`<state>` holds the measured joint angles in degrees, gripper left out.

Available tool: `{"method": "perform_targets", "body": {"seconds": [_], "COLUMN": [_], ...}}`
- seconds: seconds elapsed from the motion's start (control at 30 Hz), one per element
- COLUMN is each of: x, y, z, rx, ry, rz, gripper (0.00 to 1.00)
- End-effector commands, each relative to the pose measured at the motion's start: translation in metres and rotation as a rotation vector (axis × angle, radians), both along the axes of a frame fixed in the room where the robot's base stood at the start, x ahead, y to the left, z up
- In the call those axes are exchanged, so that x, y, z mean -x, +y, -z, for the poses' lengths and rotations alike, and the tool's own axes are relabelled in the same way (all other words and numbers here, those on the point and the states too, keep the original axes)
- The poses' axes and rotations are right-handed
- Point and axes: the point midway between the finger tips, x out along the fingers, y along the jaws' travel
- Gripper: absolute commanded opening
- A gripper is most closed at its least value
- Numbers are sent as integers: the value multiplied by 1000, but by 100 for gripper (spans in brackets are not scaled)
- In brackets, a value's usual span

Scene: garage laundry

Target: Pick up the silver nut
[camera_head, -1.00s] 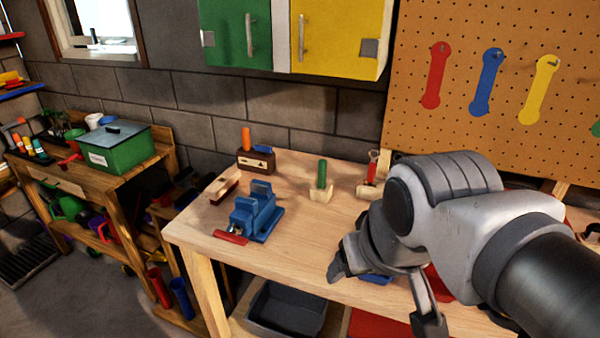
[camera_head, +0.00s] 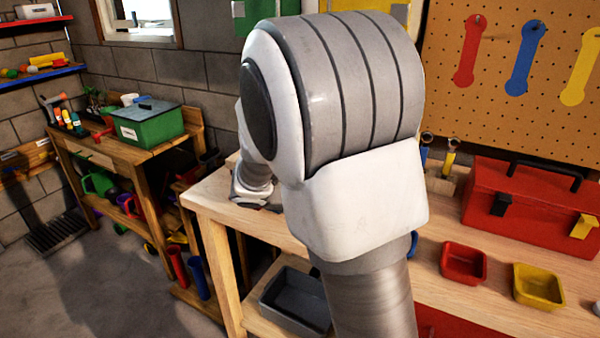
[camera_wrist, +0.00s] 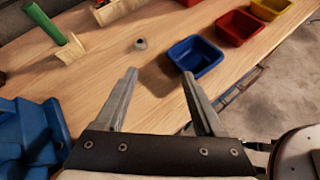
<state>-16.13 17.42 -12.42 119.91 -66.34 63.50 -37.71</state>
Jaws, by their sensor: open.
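In the wrist view a small silver nut (camera_wrist: 140,44) lies on the wooden workbench (camera_wrist: 100,85), near the blue bin. My gripper (camera_wrist: 160,76) is open and empty, its two fingers spread. The nut is beyond the fingertips, nearest the left one, and apart from both. In the head view my arm hides the nut and most of my gripper.
A blue bin (camera_wrist: 196,56) sits just right of the nut, with a red bin (camera_wrist: 238,27) and a yellow bin (camera_wrist: 270,8) beyond. A blue vise (camera_wrist: 30,130) is at the left. A green-handled tool (camera_wrist: 56,32) stands behind it. A red toolbox (camera_head: 530,208) stands on the bench.

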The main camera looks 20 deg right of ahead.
Motion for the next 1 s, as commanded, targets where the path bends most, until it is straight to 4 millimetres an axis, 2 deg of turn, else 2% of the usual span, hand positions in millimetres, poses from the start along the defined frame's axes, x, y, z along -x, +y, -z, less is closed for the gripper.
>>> {"method": "perform_targets", "body": {"seconds": [0.03, 0.13, 0.27, 0.37, 0.8, 1.0], "x": [-10, -26, -36, -39, -54, -58], "y": [-1, -2, -4, -13, -95, -112], "z": [12, 19, 24, 29, 64, 70], "rx": [48, 121, 170, 181, 178, 177], "ry": [46, 110, 152, 161, 159, 158], "rz": [-41, -104, -144, -151, -149, -150], "gripper": [71, 71, 71, 71, 71, 71]}}
